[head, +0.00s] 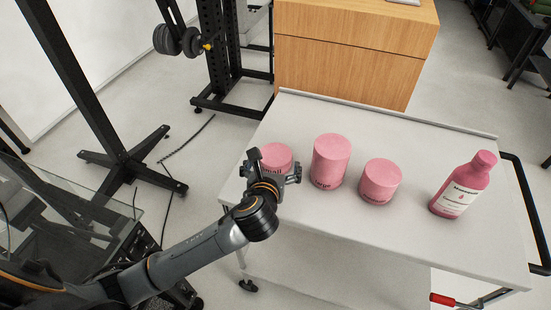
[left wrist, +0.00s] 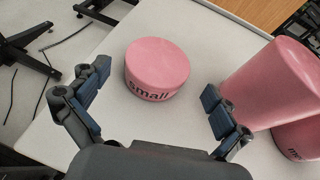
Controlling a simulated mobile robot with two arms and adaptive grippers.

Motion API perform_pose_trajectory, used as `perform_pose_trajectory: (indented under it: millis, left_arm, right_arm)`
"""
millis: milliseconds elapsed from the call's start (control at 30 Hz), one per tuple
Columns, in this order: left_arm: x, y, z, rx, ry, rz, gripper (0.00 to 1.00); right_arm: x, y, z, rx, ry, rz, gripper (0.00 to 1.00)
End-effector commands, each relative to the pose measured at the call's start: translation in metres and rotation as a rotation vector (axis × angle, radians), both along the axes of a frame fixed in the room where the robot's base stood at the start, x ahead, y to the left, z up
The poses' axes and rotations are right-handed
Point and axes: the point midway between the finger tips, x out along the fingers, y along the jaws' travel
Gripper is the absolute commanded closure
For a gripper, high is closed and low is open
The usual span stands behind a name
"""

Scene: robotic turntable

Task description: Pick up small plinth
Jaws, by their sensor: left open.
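The small plinth is a short pink cylinder (head: 276,156) standing at the left end of the white cart top. In the left wrist view the small plinth (left wrist: 157,68) reads "small" on its side and lies ahead of and between the open fingers. My left gripper (head: 273,174) is open in front of the plinth and hides its lower part in the head view. The left wrist view shows both fingertips of the left gripper (left wrist: 155,87) apart, with nothing held. My right gripper is not in view.
A taller pink cylinder marked "large" (head: 331,160) stands close right of the small plinth, with a medium-height pink cylinder (head: 380,181) beyond it. A pink bottle (head: 465,185) stands farther right. The white cart top (head: 420,150) has free room behind them. A wooden cabinet (head: 350,55) is behind.

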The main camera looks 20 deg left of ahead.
Motion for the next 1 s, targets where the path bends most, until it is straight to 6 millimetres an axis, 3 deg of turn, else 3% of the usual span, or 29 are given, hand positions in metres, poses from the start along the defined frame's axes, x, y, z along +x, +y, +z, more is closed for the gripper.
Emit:
perform_pose_trajectory:
  millis: [500,767,867,1000]
  left_arm:
    - [0.047,0.009,-0.026,-0.002,0.001,0.001,0.00]
    - [0.050,0.010,-0.027,-0.002,0.001,0.000,0.00]
    - [0.050,0.010,-0.027,-0.002,0.001,0.000,0.14]
    - [0.050,0.010,-0.027,-0.002,0.001,0.001,0.43]
  right_arm:
    - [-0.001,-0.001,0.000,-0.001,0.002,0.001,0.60]
    - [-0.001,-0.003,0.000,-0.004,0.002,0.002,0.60]
    - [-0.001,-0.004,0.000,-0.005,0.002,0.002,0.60]
    - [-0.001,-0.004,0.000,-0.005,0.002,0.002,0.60]
